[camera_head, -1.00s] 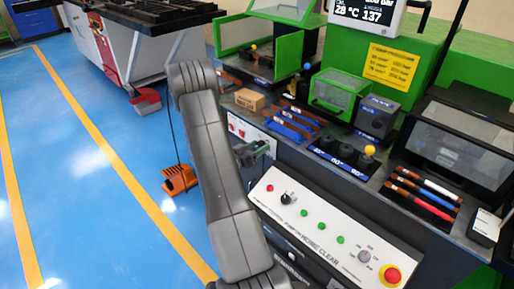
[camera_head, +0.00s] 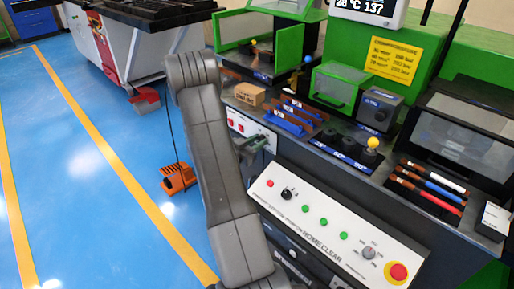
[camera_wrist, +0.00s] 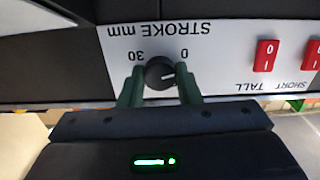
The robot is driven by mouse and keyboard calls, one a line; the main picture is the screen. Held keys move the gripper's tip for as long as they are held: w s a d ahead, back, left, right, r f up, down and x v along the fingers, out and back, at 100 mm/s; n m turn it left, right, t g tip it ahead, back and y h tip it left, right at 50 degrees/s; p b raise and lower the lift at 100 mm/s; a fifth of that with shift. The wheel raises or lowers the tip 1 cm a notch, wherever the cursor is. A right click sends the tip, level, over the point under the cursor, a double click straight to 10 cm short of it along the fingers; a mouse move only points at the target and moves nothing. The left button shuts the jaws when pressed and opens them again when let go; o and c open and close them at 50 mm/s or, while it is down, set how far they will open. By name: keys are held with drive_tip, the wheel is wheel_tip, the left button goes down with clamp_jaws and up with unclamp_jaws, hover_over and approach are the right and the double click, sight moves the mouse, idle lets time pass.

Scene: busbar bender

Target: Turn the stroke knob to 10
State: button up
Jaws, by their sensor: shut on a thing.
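The stroke knob (camera_wrist: 160,72) is a small dark round knob on a white panel, near the middle of the wrist view. The panel appears upside down there, with "STROKE mm" printed beside the knob and the marks 30 on the left and 0 on the right. In the head view my arm hides the knob and most of the gripper.
Red rocker switches (camera_wrist: 265,56) labelled TALL and SHORT sit right of the knob in the wrist view. In the head view, a control panel with a red stop button (camera_head: 398,272) lies at the lower right. An orange pedal (camera_head: 178,178) stands on the blue floor at left.

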drive_tip(key=m+b, duration=1.2)
drive_tip(key=b, duration=0.2)
drive_tip(key=shift+f+m+b, duration=0.1)
drive_tip(key=shift+m+b, duration=0.2)
drive_tip(key=o, duration=1)
drive_tip(key=shift+s+a, duration=0.1)
drive_tip(key=p+v, duration=0.2)
drive_tip(key=v, duration=1.1)
drive_tip(key=shift+s+a, duration=0.2)
